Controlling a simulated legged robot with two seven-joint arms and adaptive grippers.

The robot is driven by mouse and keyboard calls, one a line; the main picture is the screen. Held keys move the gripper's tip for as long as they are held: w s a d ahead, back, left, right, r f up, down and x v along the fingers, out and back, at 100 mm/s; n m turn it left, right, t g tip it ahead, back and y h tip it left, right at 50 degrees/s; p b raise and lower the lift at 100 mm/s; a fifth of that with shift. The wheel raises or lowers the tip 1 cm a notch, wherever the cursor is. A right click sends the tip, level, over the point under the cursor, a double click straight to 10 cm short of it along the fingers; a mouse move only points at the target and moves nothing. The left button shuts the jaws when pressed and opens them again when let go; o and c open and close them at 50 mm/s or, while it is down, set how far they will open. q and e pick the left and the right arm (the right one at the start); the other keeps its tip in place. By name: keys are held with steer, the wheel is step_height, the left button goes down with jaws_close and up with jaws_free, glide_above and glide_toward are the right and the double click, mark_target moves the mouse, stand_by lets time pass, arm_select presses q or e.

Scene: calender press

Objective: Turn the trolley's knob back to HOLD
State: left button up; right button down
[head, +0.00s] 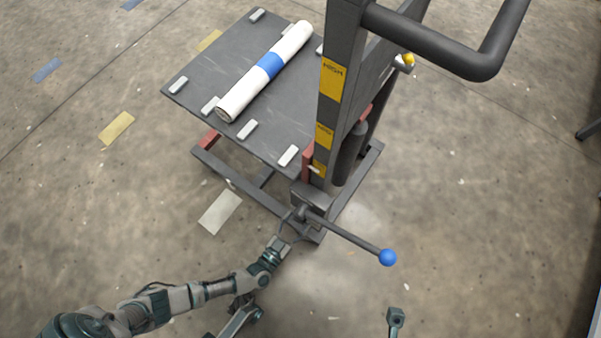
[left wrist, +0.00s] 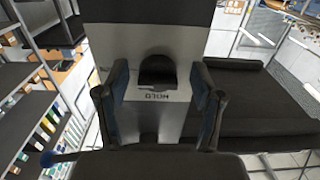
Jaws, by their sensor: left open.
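The trolley's dark knob (left wrist: 157,70) shows in the left wrist view on a pale grey plate (left wrist: 188,52). The word HOLD appears upside down just below the knob; other lettering on the plate is partly hidden. My left gripper (left wrist: 160,88) is open, with one finger on each side of the knob and visible gaps between. In the head view my left gripper (head: 290,226) is at the foot of the trolley's mast (head: 345,70), beside a small dark box (head: 311,195); the knob is too small to make out there.
A lever with a blue ball (head: 388,257) sticks out right of my left gripper. The trolley's platform (head: 195,70) carries a white roll (head: 291,45) with a blue band. A thick handle bar (head: 440,48) juts from the mast. The floor left and right is mostly clear.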

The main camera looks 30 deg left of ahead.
arm_select(q)
steer(key=shift+d+r, duration=0.1)
steer(key=shift+c, duration=0.9)
steer(key=c, duration=1)
steer(key=shift+o, duration=0.2)
